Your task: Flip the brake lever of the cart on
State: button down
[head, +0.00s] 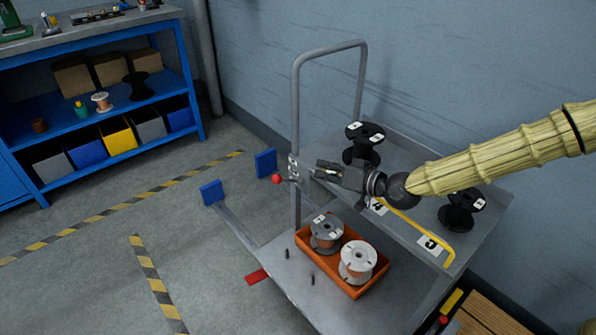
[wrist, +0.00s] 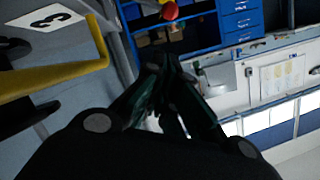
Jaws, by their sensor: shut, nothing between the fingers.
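The brake lever has a red ball knob (head: 277,179) and sits at the left side of the grey cart (head: 290,283), by the foot of its tall handle (head: 297,110). In the wrist view the red knob (wrist: 169,11) is at the top edge, just beyond my fingertips. My gripper (head: 318,170) is above the cart's upper shelf, to the right of the knob and apart from it in the head view. Its fingers are shut and empty, pointing left. In the wrist view my gripper (wrist: 172,58) hides part of the background. The lever's shaft is hard to make out.
Black spools (head: 364,142) and a yellow bent bar (head: 420,232) are on the upper shelf. An orange tray (head: 343,265) with two spools is on the lower deck. A blue shelf unit (head: 100,95) stands back left. The striped floor between is clear.

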jog(key=b, duration=0.2)
send_over(288, 180)
jog(key=s+d, duration=0.3)
notch_tip(288, 180, down, 3)
jog(key=shift+w+a+f, duration=0.1)
jog(key=shift+a+f, duration=1.2)
jog(key=shift+f, duration=0.05)
jog(key=shift+s+a+f, duration=0.15)
jog(key=shift+s+a, duration=0.05)
jog(key=shift+a, duration=0.05)
